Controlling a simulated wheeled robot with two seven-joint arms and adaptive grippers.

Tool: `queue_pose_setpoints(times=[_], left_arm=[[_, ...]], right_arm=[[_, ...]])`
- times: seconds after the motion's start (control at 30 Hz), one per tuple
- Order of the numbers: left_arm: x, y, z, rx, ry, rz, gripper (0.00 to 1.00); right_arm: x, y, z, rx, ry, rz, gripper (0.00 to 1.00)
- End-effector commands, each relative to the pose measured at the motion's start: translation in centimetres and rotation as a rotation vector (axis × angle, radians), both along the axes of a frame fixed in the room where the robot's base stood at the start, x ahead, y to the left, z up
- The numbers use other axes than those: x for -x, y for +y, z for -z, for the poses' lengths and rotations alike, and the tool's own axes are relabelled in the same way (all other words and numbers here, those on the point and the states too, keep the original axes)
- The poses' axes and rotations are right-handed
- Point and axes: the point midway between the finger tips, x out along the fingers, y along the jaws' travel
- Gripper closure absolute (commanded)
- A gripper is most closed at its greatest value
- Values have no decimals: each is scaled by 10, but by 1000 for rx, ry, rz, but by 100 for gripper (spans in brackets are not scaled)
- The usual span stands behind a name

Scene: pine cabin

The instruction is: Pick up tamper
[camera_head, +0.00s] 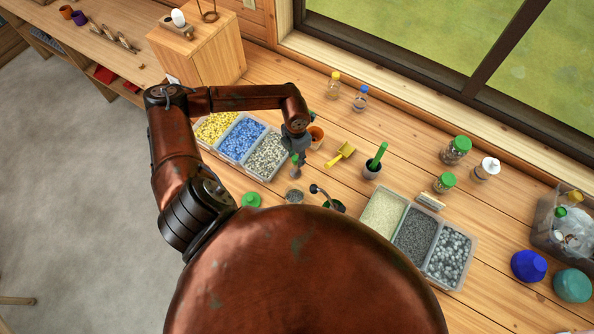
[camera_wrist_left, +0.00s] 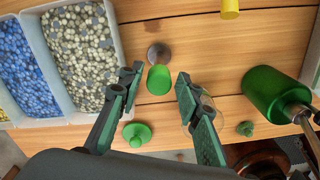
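The tamper, with a green handle and a dark round metal end, stands or lies on the wooden bench; I cannot tell which. In the left wrist view the tamper (camera_wrist_left: 159,78) is between and beyond my left fingertips, with space on both sides. My left gripper (camera_wrist_left: 157,92) is open and empty. In the head view my left gripper (camera_head: 296,148) hangs over the bench beside the grey-and-white pebble tray section and partly hides the tamper. My right gripper is not in view.
The pebble tray (camera_head: 240,139) is left of the gripper. A small glass jar (camera_head: 294,196), a green lid-like piece (camera_head: 251,200) and a green pot (camera_head: 335,206) holding a tool are nearby. A yellow scoop (camera_head: 341,154) and a second tray (camera_head: 415,235) lie to the right.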

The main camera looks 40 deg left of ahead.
Motion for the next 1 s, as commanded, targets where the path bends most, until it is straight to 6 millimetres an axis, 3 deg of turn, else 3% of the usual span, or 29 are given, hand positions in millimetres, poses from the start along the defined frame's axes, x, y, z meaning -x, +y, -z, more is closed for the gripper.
queue_pose_setpoints(times=[0.1, 0.47, 0.7, 1.0], left_arm=[[1, 1, 9, -2, 1, 1, 68], [1, 0, 42, -2, 3, -1, 68], [1, 0, 76, -2, 2, -1, 68], [1, 1, 86, -2, 0, 1, 68]], right_arm=[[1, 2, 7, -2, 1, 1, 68], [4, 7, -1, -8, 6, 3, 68], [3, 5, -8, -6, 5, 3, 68], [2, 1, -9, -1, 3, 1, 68]])
